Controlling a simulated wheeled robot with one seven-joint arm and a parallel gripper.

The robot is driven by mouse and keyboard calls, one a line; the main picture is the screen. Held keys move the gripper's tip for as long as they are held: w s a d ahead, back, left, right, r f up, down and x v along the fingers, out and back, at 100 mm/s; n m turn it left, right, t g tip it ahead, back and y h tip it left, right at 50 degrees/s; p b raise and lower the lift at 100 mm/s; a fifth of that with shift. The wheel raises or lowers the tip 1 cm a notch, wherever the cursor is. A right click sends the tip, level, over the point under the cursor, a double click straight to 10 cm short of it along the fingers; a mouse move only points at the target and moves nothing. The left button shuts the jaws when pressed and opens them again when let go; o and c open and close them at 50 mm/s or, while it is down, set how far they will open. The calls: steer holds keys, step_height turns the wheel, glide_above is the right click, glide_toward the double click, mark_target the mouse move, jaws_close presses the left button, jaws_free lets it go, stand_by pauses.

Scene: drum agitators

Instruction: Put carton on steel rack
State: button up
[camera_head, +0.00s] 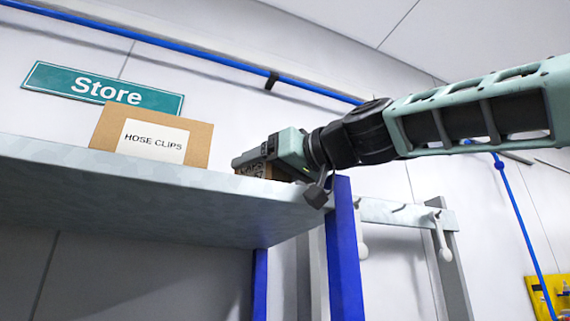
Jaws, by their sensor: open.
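A small brown carton (249,171) with dark print is at the front edge of the steel rack (140,182), close under my gripper (272,163). My gripper reaches in from the right and hides most of this carton. Its jaws are open. The carton appears to rest on the shelf, but its underside is hidden by the shelf edge, and I cannot tell if the jaws touch it. The rack has a grey metal shelf, seen from below, and blue posts (343,250).
A larger brown box labelled HOSE CLIPS (155,138) stands on the shelf to the left. A green Store sign (102,88) hangs on the wall behind. A rail with hooks (405,214) is right of the rack. A yellow panel (550,297) is at the far right.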

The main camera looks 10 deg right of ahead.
steer(key=b+v, duration=0.9)
steer(key=v, duration=0.8)
steer(key=shift+d, duration=0.2)
steer(key=shift+s+r, duration=0.15)
steer(key=shift+s, duration=0.05)
